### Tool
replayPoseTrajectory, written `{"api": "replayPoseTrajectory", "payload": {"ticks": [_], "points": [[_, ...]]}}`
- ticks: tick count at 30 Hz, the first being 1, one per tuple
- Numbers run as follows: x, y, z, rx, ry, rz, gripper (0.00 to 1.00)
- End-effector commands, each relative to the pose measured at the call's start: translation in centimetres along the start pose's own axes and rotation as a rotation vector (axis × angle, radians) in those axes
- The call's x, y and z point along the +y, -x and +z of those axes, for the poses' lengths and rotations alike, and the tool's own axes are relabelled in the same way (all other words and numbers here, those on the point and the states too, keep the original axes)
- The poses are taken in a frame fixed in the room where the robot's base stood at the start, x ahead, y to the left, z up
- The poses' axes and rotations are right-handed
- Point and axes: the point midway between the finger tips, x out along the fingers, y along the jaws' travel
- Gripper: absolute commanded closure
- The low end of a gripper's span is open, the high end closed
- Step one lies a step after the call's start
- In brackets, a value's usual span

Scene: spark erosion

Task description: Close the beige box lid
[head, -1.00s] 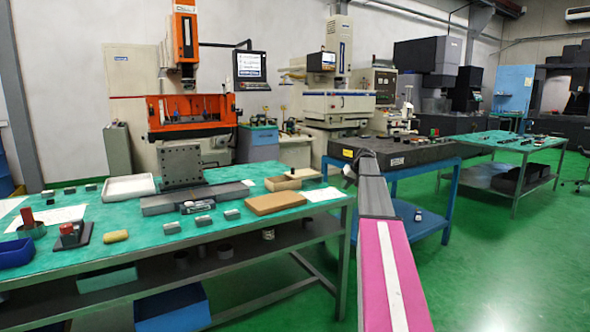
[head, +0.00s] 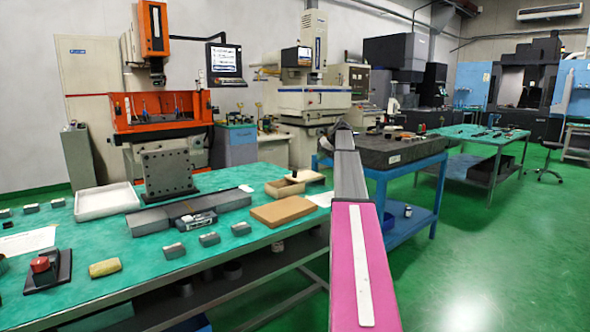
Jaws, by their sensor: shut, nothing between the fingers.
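A small beige box (head: 285,188) stands open near the back right of the green-topped table, its inside showing from above. A lighter flat piece (head: 309,178) adjoins its right side, with a small dark thing on it; I cannot tell whether this piece is the lid. A flat tan slab (head: 283,211) lies in front of the box, apart from it. My arm, pink and grey, reaches forward to the right of the box, its far end above the table's right edge.
A white tray (head: 107,200), a dark upright plate (head: 168,173) and long grey blocks (head: 200,208) stand left of the box. Several small grey blocks lie in front. A blue stand with a dark slab top (head: 385,153) is just behind my arm.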

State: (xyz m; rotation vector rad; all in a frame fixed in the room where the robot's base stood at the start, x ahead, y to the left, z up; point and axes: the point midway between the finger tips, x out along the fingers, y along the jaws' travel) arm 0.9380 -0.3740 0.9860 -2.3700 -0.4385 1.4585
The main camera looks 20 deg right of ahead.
Motion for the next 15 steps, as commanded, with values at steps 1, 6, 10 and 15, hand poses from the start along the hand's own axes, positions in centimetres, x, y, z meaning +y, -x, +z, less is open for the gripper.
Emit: {"api": "replayPoseTrajectory", "payload": {"ticks": [1, 6, 10, 15], "points": [[0.0, -0.2, 0.0, 0.0, 0.0, 0.0, 1.0], [0.0, -2.0, 0.0, -0.002, 0.0, -0.001, 1.0], [0.0, -4.4, 0.0, -0.002, 0.0, -0.001, 1.0], [0.0, -7.6, 0.0, -0.002, 0.0, 0.0, 1.0]]}}
